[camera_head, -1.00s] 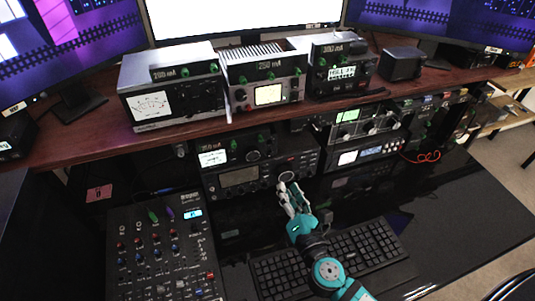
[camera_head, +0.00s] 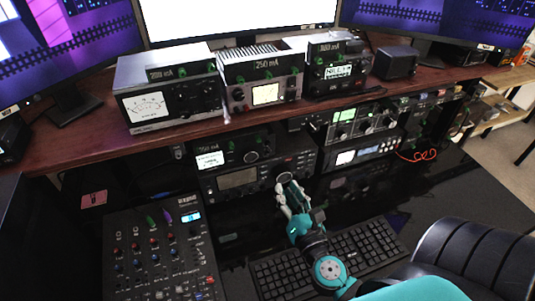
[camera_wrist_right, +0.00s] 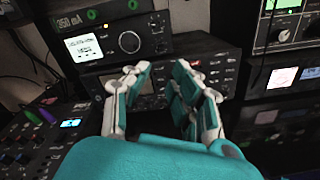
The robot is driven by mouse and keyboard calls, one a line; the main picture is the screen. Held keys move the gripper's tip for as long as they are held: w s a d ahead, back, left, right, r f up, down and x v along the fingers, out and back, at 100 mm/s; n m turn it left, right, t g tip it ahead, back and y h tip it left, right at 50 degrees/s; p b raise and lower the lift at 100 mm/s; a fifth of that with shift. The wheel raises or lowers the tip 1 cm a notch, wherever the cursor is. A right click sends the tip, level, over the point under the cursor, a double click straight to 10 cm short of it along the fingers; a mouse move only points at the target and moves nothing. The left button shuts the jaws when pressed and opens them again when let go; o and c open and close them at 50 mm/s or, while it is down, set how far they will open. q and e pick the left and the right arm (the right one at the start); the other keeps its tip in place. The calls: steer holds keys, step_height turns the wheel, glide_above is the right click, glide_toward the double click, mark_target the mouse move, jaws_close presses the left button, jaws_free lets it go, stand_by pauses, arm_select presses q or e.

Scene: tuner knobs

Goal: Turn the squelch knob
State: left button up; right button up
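A black radio (camera_head: 237,180) stands under the wooden shelf, with a display and a large dial knob (camera_head: 284,178) at its right. I cannot read which knob is the squelch. My right gripper (camera_head: 288,188) is in front of this radio, its fingertips close to the large knob. In the right wrist view my right gripper (camera_wrist_right: 160,75) has its two fingers apart, with the radio front (camera_wrist_right: 205,62) behind them. They partly hide the knobs there, and I cannot tell whether they touch. My left gripper is not in view.
A smaller unit (camera_head: 232,150) with a lit meter sits on the radio. A mixer (camera_head: 160,250) stands at the left and a keyboard (camera_head: 275,277) lies below my right arm. More radio units (camera_head: 365,155) stand to the right. The shelf (camera_head: 90,150) overhangs the radios.

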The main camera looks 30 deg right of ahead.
mark_target(269, 157)
steer(key=p+x, duration=0.3)
steer(key=x, duration=0.9)
steer(key=shift+a, duration=0.1)
jaws_close()
